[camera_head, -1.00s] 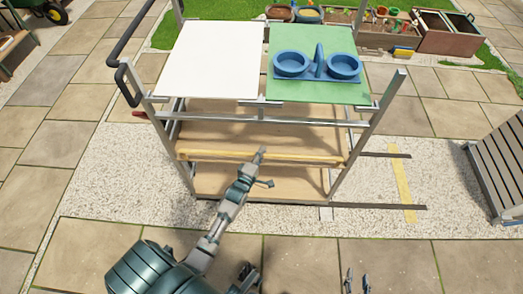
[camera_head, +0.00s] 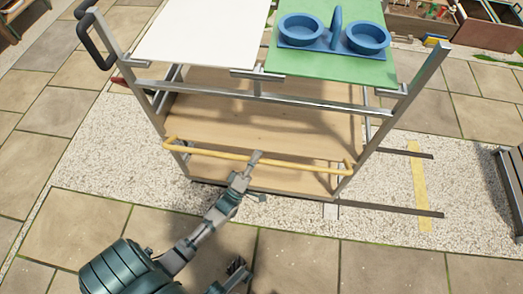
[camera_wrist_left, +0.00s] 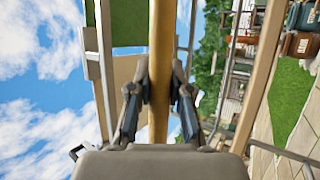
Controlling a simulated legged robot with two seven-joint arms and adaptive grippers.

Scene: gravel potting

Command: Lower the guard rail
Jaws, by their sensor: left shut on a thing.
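The guard rail is a yellow bar (camera_head: 210,151) with bent ends, running across the front of a metal-framed cart, just above the bottom shelf in the head view. My left gripper (camera_head: 255,157) is shut on it near its middle. In the left wrist view, the rail (camera_wrist_left: 159,60) runs between the two fingers of the left gripper (camera_wrist_left: 159,82).
The cart's top carries a white panel (camera_head: 200,32) and a green panel (camera_head: 300,65) with a blue double-cup holder (camera_head: 335,40). A black handle (camera_head: 82,35) sticks out at left. Dark floor strips (camera_head: 390,208) lie right of the cart. A slatted wooden piece (camera_head: 512,185) stands far right. Paving in front is open.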

